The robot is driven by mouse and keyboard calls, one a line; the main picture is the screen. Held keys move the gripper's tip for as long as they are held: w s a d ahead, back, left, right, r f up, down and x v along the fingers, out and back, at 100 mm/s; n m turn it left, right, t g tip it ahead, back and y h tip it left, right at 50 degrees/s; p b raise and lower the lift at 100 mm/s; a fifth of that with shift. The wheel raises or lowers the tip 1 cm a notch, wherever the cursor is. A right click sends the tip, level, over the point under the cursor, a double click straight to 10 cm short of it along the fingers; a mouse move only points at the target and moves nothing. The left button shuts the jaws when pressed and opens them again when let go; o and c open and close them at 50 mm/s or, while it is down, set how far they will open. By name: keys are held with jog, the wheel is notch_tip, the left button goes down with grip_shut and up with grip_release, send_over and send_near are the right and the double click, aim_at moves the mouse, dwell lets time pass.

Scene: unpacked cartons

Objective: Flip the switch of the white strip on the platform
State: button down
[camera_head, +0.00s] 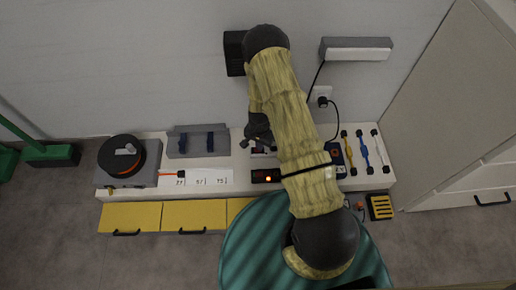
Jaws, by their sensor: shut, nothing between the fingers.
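The white platform (214,163) runs along the wall. My gripper (262,143) is dark and shut, low over the middle of the platform near its back. A small white item with a dark, reddish face (257,151) shows just under my fingertips, partly covered by them; I cannot tell whether they touch. In front of it is a black unit with a glowing orange-red light (266,176). My yellow arm hides the platform to the right of these. I cannot clearly make out the white strip or its switch.
A grey box with a black reel (122,158), a grey rack (197,141) and white labels (208,177) are on the left. Several coloured bars (363,152) lie right. A cord runs from a wall socket (321,95). A wall-mounted bar (356,50) is above. Yellow drawers (194,215) are below.

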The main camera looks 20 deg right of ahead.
jog(key=shift+r+p, duration=2.75)
jog(key=shift+r, duration=0.55)
notch_tip(320, 180, up, 27)
jog(key=s+n+t+p, duration=0.1)
jog(key=s+n+p, duration=0.2)
jog(key=n+p, duration=0.15)
jog(key=s+r+n+t+p, duration=0.1)
jog(key=s+r+n+p, duration=0.15)
jog(key=s+r, duration=0.5)
jog(key=s+r+n+t+p, duration=0.1)
jog(key=s+r+p, duration=0.3)
jog(key=r, duration=0.7)
notch_tip(320, 180, up, 38)
jog(key=p, duration=3.6)
jog(key=shift+s+f+p, duration=0.25)
jog(key=shift+s+p, duration=0.05)
jog(key=shift+s, duration=0.1)
